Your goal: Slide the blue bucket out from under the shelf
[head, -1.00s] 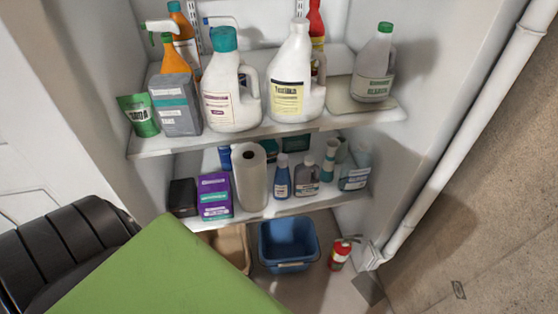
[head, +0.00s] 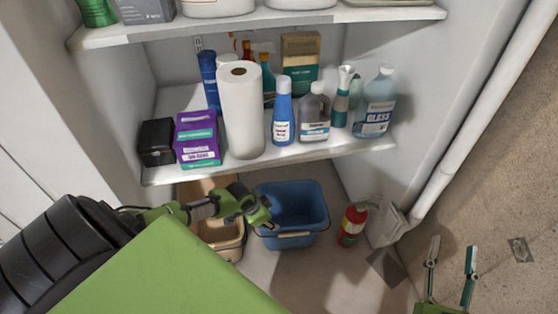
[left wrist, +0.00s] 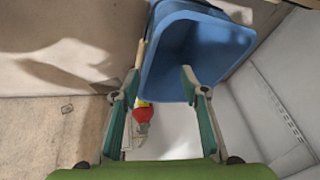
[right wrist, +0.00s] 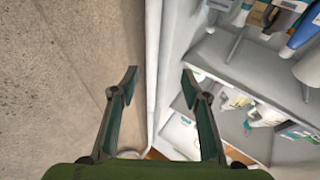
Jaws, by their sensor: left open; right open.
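The blue bucket (head: 294,230) stands upright on the floor beneath the front of the lower shelf (head: 265,169). A pale handle hangs across its front. My left gripper (head: 260,213) is open at the bucket's left front rim in the head view; I cannot tell whether it touches. In the left wrist view the bucket (left wrist: 165,80) lies just ahead of my open fingers (left wrist: 160,80), with one fingertip overlapping its wall. My right gripper (head: 453,246) is open and empty at the lower right, away from the bucket. It also shows in the right wrist view (right wrist: 160,78).
A tan bin (head: 222,241) stands left of the bucket, partly behind my left gripper. A red fire extinguisher (head: 352,222) stands close to its right. A paper roll (head: 242,115) and several bottles stand on the shelf above. The floor in front of the bucket is clear.

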